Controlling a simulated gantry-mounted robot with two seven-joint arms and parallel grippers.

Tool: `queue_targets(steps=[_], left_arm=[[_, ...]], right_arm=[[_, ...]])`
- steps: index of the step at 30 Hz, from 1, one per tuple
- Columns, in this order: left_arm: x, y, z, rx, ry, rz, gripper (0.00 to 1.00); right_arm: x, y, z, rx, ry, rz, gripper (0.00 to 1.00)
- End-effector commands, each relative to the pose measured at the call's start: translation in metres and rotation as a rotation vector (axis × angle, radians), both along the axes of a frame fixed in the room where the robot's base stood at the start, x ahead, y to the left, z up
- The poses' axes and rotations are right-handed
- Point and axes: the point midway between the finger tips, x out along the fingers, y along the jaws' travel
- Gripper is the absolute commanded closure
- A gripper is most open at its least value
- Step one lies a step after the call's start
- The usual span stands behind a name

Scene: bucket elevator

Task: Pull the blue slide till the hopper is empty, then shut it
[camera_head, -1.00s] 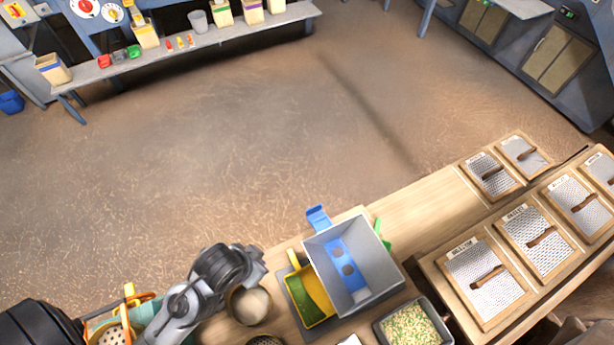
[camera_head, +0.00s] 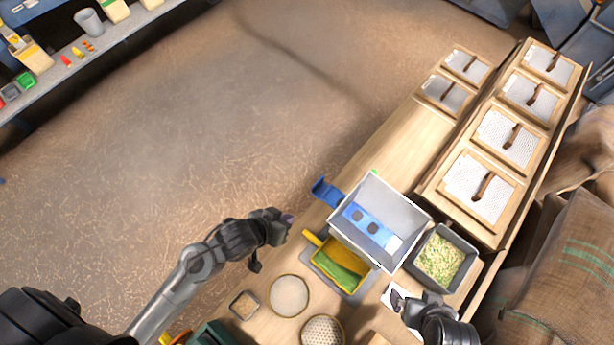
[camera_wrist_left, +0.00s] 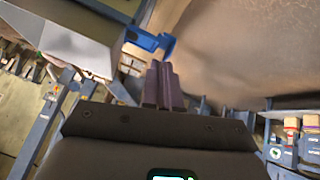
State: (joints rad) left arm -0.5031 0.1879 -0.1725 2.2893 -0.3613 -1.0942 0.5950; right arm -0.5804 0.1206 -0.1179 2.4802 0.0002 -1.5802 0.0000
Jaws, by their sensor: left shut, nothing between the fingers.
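The grey hopper (camera_head: 405,215) stands open-topped on the bench, and I see no grain in it.
A yellow and green bucket (camera_head: 340,265) sits against the hopper's lower left. A grey tray of grain (camera_head: 440,257) is at its right. Round sieves (camera_head: 289,296) lie in front, framed screens (camera_head: 481,188) to the right. Floor is clear beyond the bench.

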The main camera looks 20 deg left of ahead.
Motion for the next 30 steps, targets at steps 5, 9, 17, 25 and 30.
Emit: queue_targets(steps=[5,9,17,25,30], left_arm=[[0.015,-0.048,-0.038,-0.175,-0.036,-0.135,1.00],[0.021,-0.070,-0.084,-0.332,0.045,-0.321,1.00],[0.072,0.007,-0.116,-0.339,0.255,-0.477,1.00],[0.147,0.085,-0.075,-0.227,0.235,-0.463,1.00],[0.171,0.102,-0.054,-0.189,0.194,-0.454,1.00]], right_arm=[[0.000,0.000,-0.015,0.000,-0.001,0.001,0.00],[0.000,0.000,-0.036,0.000,-0.001,0.002,0.00],[0.000,0.000,-0.073,-0.001,0.000,0.002,0.00],[0.000,0.001,-0.095,0.002,0.000,0.002,0.00],[0.000,0.001,-0.100,0.003,0.000,0.002,0.00]])
